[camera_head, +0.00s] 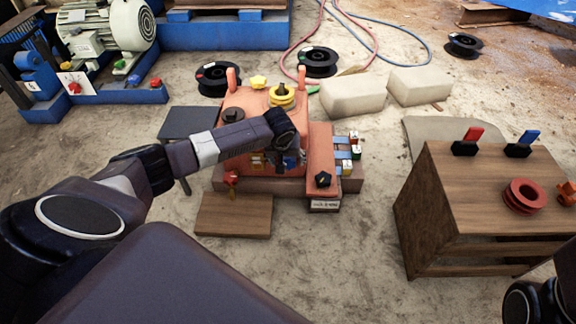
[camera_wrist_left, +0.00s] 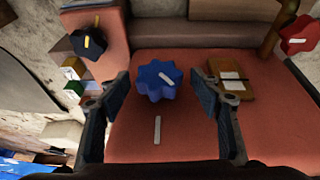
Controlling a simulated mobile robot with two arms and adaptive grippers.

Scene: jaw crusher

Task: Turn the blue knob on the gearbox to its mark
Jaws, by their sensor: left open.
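The orange-red gearbox (camera_head: 318,145) stands on the ground in the middle of the head view. Its blue knob (camera_wrist_left: 156,81) is star-shaped and shows in the left wrist view, with a short white line set aslant on it. A white mark (camera_wrist_left: 157,131) lies on the gearbox face, apart from the knob, and the knob's line does not run along it. My left gripper (camera_head: 290,158) is over the gearbox front and hides the knob in the head view. In the wrist view its open fingers (camera_wrist_left: 160,77) stand on either side of the knob, with gaps between. My right gripper does not show.
A black knob (camera_wrist_left: 88,42), a red knob (camera_wrist_left: 299,35) and a yellow-brown block (camera_wrist_left: 231,76) sit near the blue knob. A wooden table (camera_head: 500,190) with red and blue switches stands at right.

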